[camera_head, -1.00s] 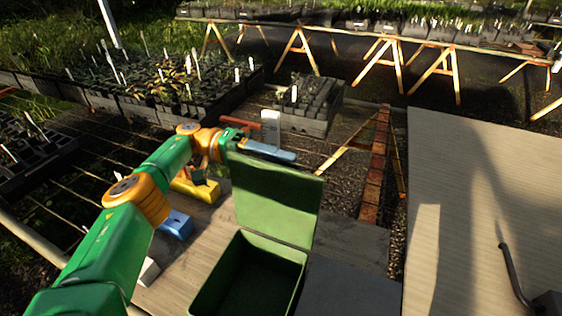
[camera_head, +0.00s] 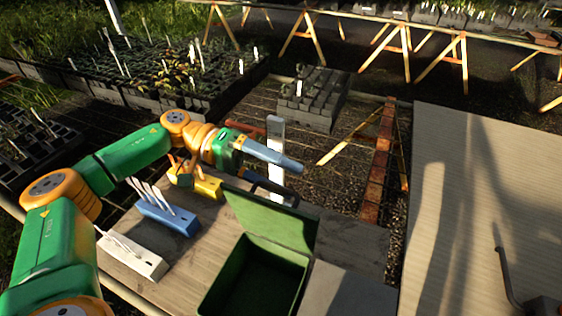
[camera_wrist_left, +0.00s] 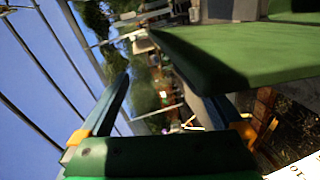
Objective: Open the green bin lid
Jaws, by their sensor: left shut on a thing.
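The green bin (camera_head: 255,280) stands on the wooden bench top, and I see into its dark inside. Its green lid (camera_head: 270,222) stands raised and tilted back at the bin's far edge. My left gripper (camera_head: 286,180) reaches in from the left at the lid's upper edge, with its fingers spread apart in the picture. I take it as shut on the lid, but the contact is hard to see. In the left wrist view the lid (camera_wrist_left: 240,55) lies close beyond the fingers, mostly by the right one. My right gripper is not in view.
A blue block (camera_head: 168,214) with white sticks, a white block (camera_head: 132,254) and a yellow block (camera_head: 207,187) sit left of the bin. A grey panel (camera_head: 345,290) lies to its right. A white post (camera_head: 276,130) rises behind the gripper.

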